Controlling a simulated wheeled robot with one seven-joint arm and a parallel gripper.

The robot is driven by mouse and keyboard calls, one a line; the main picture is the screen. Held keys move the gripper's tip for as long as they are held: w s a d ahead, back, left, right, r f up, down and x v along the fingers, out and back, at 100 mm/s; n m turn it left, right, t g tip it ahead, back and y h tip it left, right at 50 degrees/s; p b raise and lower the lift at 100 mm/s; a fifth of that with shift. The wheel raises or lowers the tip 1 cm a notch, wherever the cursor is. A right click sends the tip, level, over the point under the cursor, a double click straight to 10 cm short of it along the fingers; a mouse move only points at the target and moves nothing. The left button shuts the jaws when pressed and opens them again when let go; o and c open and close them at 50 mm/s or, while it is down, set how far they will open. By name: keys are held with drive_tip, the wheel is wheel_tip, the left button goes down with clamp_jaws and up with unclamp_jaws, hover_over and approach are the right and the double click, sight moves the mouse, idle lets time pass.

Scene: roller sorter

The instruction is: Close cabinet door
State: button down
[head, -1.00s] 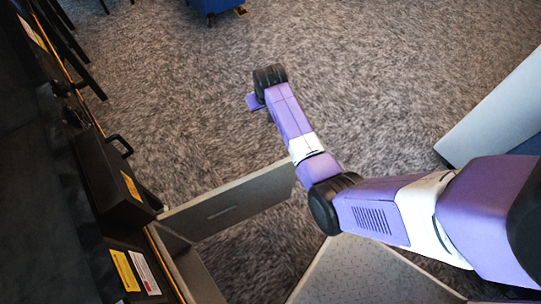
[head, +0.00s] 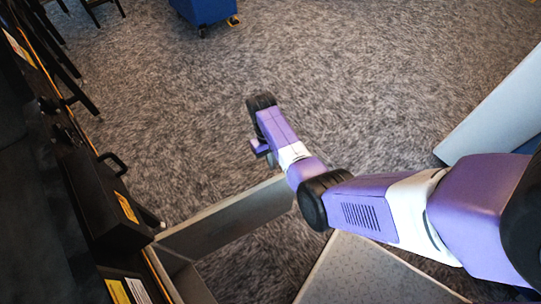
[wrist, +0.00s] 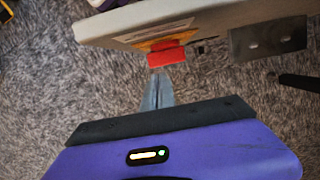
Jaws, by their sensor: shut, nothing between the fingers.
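The cabinet door (head: 225,220) is a grey panel standing open, swung out from the dark cabinet at the left of the head view. In the wrist view, a pale panel (wrist: 205,18), apparently this door seen close up, crosses the top. It carries a red block (wrist: 166,57) and a metal plate (wrist: 268,40). My gripper (wrist: 157,93) is shut and empty, with its tips just below the red block in the picture. I cannot tell whether they touch it. In the head view my arm reaches past the door's free end, and my fingertips cannot be made out.
The dark machine (head: 100,195) with a black handle (head: 112,162) runs along the left. A grey slab (head: 365,275) lies at the bottom, and a pale panel (head: 490,110) stands at the right. A blue wheeled bin (head: 205,10) is far off. The carpet (head: 340,80) between is clear.

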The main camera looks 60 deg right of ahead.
sight(278, 176)
drive_tip(key=s+f, duration=0.1)
drive_tip(key=s+a, duration=0.1)
drive_tip(key=s, duration=0.1)
drive_tip(key=shift+a+f+p, duration=0.2)
drive_tip(key=shift+f+p, duration=0.1)
drive_tip(key=shift+f, duration=0.1)
drive_tip(key=shift+s+a, duration=0.25)
drive_tip(key=shift+s, duration=0.3)
